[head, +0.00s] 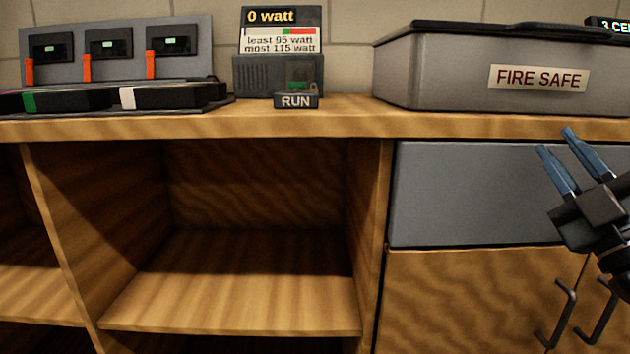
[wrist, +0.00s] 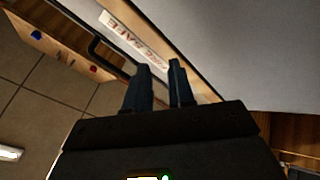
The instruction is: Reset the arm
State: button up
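My gripper (head: 556,142) is at the right side of the head view, in front of the grey drawer front and below the grey box. Its two blue fingers point up and to the left, with a gap between them. In the wrist view the fingers of my gripper (wrist: 159,68) also stand apart, with nothing held between them.
A grey fire safe box (head: 440,75) stands on the wooden counter (head: 330,119). A watt meter (head: 279,72), a RUN block (head: 296,101) and a charger panel (head: 120,50) stand left of it. Open shelves (head: 240,310) lie below. Cabinet handles (head: 557,315) stick out below my gripper.

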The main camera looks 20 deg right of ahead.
jog(key=s+a+f+m+g+h, duration=0.1)
jog(key=s+a+f+m+g, duration=0.35)
jog(key=f, duration=0.75)
jog(key=s+a+f+m+g+h, duration=0.1)
jog(key=s+a+f+m+g, duration=0.1)
jog(key=s+a+f+m, duration=0.6)
jog(key=s+a+f+n+g+y, duration=0.1)
jog(key=s+a+f+g+y, duration=0.15)
jog(key=s+f, duration=0.45)
jog(key=s+a+f+n+g+y, duration=0.1)
jog(key=s+a+f+y, duration=0.2)
jog(key=s, duration=0.7)
notch_tip(320, 180, up, 35)
jog(key=p, duration=3.5)
jog(key=shift+s+a+r+p, duration=0.2)
jog(key=shift+s+a+p, duration=0.05)
jog(key=shift+a+p, duration=0.1)
jog(key=shift+m+h, duration=0.25)
